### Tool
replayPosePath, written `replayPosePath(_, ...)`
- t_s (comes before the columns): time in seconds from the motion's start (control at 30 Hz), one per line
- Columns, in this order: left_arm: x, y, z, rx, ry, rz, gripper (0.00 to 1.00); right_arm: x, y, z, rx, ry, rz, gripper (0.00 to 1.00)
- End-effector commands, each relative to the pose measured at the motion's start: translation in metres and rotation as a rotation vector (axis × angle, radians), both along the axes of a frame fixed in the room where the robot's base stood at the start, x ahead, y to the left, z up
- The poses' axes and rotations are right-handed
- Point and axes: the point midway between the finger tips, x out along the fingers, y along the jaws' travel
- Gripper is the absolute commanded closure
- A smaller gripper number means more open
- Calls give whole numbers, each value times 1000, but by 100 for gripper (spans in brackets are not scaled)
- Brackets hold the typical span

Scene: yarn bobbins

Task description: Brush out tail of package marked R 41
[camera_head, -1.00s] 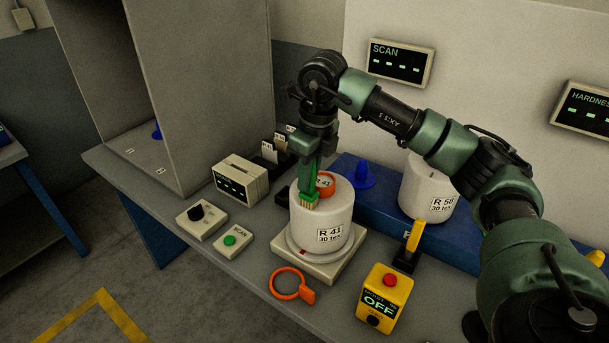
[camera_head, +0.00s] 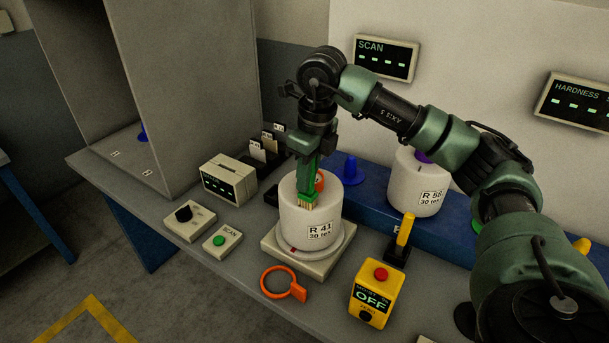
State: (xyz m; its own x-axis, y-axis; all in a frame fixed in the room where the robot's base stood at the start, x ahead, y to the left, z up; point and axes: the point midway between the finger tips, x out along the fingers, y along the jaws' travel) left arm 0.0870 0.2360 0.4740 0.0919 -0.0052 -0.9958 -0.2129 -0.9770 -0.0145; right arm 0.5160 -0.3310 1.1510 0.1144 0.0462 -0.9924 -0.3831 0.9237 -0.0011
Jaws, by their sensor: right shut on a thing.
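The white yarn package marked R 41 (camera_head: 322,215) stands upright on a pale square base with a round plate (camera_head: 270,240). A small red mark (camera_head: 292,248) shows low at its front left. My right gripper (camera_head: 308,148) is above the package, shut on a green brush (camera_head: 306,180). An orange ring or tag (camera_head: 320,180) on the package top is partly hidden behind the brush. My left gripper is not in view.
A package marked R 58 (camera_head: 408,185) stands on the blue shelf (camera_head: 375,212). A grey hood (camera_head: 190,90) stands left.

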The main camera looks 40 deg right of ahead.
Motion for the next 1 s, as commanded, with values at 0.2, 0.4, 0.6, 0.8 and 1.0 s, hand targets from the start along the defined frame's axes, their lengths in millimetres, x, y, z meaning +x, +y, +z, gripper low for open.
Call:
replayPosePath(0.2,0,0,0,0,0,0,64,-2,-1,-4,-5,13,-1,100)
replayPosePath(0.4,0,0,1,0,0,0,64,2,1,-4,-5,12,0,100)
replayPosePath(0.6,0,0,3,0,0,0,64,8,5,-3,-4,9,-1,100)
replayPosePath(0.8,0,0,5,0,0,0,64,13,9,-3,-2,7,0,100)
replayPosePath(1.0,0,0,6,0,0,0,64,19,13,-3,0,5,1,100)
